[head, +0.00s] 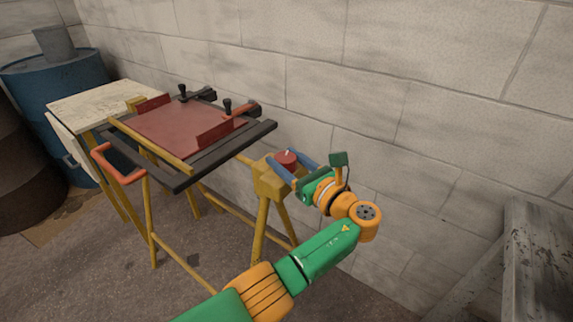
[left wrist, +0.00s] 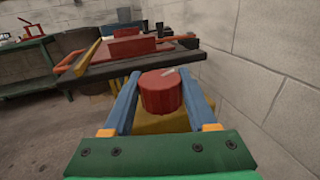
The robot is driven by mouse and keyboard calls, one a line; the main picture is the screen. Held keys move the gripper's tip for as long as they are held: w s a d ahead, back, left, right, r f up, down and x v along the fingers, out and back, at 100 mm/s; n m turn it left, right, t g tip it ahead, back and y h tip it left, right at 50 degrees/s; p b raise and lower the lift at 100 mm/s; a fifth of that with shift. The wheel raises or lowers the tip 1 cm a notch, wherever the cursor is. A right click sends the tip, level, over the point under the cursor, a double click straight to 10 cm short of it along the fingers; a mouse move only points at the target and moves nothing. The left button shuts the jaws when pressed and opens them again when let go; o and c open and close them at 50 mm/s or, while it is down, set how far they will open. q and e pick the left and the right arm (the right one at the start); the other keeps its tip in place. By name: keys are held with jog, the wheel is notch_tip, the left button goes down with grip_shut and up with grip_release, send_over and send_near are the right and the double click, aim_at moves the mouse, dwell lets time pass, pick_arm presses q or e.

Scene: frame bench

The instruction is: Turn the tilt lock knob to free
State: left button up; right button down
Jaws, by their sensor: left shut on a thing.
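The tilt lock knob (head: 286,160) is a red round knob with a pale pointer mark on top. It sits on a yellow block (head: 268,184) at the right end of the frame bench. In the left wrist view the knob (left wrist: 161,93) stands between the two blue fingers, and its pale mark points toward the upper right. My left gripper (head: 291,172) is shut on the knob, with a finger on either side. The lower part of the knob meets the yellow block. My right gripper is not in view.
The bench holds a dark frame (head: 222,148) with a red panel (head: 165,127) and black clamps. An orange handle (head: 118,168) sticks out at its left. A blue barrel (head: 55,95) stands far left. A block wall (head: 400,90) runs close behind. A grey table (head: 540,235) stands at right.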

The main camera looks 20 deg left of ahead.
aim_at(292, 165)
pick_arm(q)
jog(key=shift+r, duration=0.1)
jog(key=o, duration=1.4)
jog(key=shift+w+a, duration=0.1)
jog(key=shift+c, duration=0.2)
jog(key=b+v, duration=0.2)
jog(key=v, duration=0.4)
jog(key=shift+s+d, duration=0.3)
jog(key=shift+d, duration=0.05)
jog(key=shift+s, duration=0.1)
